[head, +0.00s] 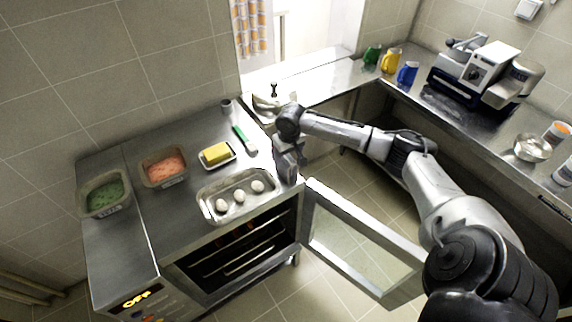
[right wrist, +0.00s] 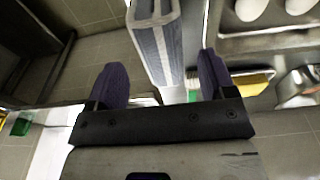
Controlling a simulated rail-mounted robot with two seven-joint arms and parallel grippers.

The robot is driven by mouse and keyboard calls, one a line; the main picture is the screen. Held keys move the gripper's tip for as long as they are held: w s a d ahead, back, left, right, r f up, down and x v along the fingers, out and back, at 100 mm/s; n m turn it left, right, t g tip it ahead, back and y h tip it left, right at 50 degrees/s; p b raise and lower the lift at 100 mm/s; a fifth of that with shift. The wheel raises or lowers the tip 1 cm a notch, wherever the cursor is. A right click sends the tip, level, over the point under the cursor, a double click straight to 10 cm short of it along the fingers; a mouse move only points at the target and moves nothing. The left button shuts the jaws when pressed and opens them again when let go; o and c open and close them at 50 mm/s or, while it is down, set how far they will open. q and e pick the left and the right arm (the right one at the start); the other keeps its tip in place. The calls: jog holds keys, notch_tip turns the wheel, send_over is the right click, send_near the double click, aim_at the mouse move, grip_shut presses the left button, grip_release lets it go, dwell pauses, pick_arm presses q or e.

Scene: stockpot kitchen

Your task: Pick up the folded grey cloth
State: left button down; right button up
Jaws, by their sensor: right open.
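The folded grey cloth (right wrist: 152,38) shows in the right wrist view as a blue-grey strip with pale stripes. It reaches from the top edge down to between my right gripper's two dark purple fingers. My right gripper (right wrist: 162,74) is open, with one finger on each side of the cloth and visible gaps on both sides. In the head view, my right gripper (head: 289,166) points down at the counter's right edge, beside the egg tray. There the gripper and wrist hide most of the cloth, and I cannot make out its outline. My left gripper is not in view.
A tray (head: 205,208) with several eggs lies just left of the gripper. A yellow butter block (head: 215,153) and a green-handled brush (head: 243,139) lie behind it. The open oven door (head: 357,240) juts out below my right arm. Tubs of green (head: 103,197) and pink food stand left.

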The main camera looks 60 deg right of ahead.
jog(key=f, duration=0.5)
jog(key=shift+w, duration=0.25)
jog(key=shift+f, duration=0.15)
dwell(0.5)
jog(key=shift+f, duration=0.15)
dwell(0.4)
jog(key=shift+c, duration=0.3)
jog(key=c, duration=1)
jog(key=shift+c, duration=0.2)
